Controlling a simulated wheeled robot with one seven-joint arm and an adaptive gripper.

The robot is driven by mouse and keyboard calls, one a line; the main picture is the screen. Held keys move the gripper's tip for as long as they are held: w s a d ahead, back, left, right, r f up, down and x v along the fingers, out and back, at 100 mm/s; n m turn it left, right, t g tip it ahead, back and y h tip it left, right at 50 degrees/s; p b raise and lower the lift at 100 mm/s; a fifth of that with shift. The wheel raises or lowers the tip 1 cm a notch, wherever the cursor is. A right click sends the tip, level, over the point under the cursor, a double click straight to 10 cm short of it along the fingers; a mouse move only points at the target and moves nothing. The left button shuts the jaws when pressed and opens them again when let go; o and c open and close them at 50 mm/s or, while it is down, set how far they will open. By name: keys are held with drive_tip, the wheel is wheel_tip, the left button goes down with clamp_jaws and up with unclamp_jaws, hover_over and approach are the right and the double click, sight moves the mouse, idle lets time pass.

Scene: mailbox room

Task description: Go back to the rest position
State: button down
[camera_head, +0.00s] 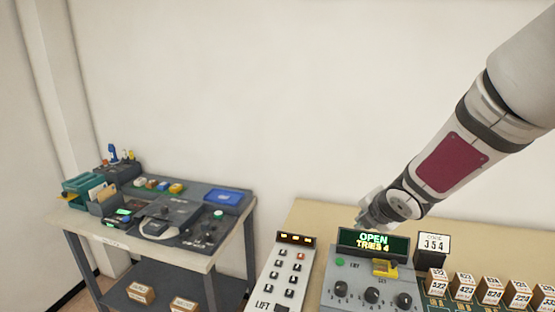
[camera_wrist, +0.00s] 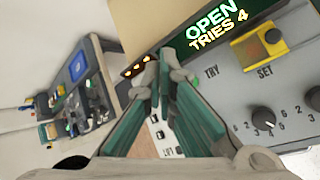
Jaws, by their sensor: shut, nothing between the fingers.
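My gripper (camera_head: 370,217) hangs at the end of my arm, just above the top of a grey control box (camera_head: 350,290). The box's display (camera_head: 372,242) reads "OPEN" and "TRIES 4". In the wrist view my gripper (camera_wrist: 163,75) has its fingertips close together, with nothing between them. The display (camera_wrist: 215,25) shows at the top of that view, to the right of the fingers. The box's yellow part (camera_head: 384,268) and its dark knobs sit below the display.
A white lift panel (camera_head: 285,270) with several buttons stands left of the box. A separate desk (camera_head: 230,235) with gear stands at the left. The wall above is bare.

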drive_tip(key=s+d+r+m+g+h, duration=0.1)
drive_tip(key=s+r+m, duration=0.4)
drive_tip(key=s+m, duration=0.2)
drive_tip(key=s+d+r+m+h, duration=0.1)
drive_tip(key=s+r+m+h, duration=0.1)
drive_tip(key=s+r+m, duration=0.45)
drive_tip(key=s+a+m+g+y, duration=0.1)
drive_tip(key=s+a+m, duration=0.1)
drive_tip(key=s+m, duration=0.3)
drive_tip(key=s+a+m+g+y, duration=0.1)
drive_tip(key=s+a+m, duration=0.2)
drive_tip(key=s, duration=1)
drive_tip(key=m, duration=0.3)
drive_tip(key=shift+s+a+g+y, duration=0.15)
drive_tip(key=shift+a+g+y, duration=0.05)
drive_tip(key=shift+g+y, duration=0.1)
drive_tip(key=shift+m, duration=0.25)
